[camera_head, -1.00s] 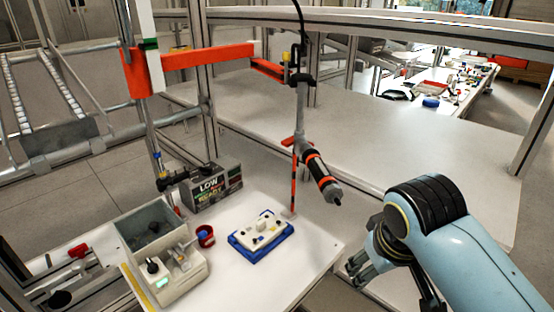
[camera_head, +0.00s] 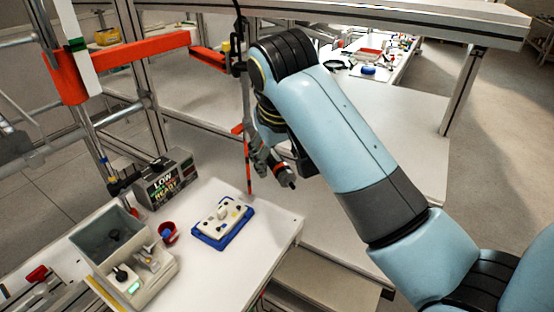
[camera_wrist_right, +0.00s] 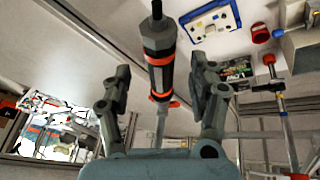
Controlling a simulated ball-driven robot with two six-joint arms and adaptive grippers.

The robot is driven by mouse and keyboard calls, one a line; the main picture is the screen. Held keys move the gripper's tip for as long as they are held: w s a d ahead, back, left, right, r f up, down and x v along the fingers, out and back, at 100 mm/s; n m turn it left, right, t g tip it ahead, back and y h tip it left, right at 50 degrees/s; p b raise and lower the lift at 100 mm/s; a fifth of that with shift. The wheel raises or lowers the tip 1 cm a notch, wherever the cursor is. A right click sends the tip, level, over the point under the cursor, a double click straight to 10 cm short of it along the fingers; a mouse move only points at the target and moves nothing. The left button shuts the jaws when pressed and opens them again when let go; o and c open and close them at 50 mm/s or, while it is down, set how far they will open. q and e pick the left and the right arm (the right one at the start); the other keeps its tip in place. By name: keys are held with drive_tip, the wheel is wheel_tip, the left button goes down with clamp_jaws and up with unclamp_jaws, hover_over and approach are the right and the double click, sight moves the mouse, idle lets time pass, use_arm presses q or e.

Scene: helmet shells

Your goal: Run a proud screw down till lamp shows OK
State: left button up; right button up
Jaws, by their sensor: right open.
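The hanging screwdriver (camera_head: 284,176), dark grey with orange bands, is partly covered by my right gripper (camera_head: 265,155) in the head view. In the right wrist view the screwdriver (camera_wrist_right: 158,65) lies between my open right fingers (camera_wrist_right: 160,95), with gaps on both sides. The white workpiece (camera_head: 226,215) with several small dark and yellow spots sits on a blue fixture (camera_head: 208,242). Which screw stands proud is too small to tell. The lamp box (camera_head: 166,182) shows the words LOW and READY. My left gripper is not in view.
A grey bin unit (camera_head: 152,285) with a small green display and a red cup (camera_head: 168,233) stand left of the fixture. An orange arm (camera_head: 140,61) and posts rise behind. The white table (camera_head: 240,265) is clear in front of the fixture.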

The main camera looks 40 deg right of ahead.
sight(277, 160)
drive_tip(key=shift+x, duration=2.05)
clamp_jaws()
drive_tip(key=c, duration=0.7)
unclamp_jaws()
clamp_jaws()
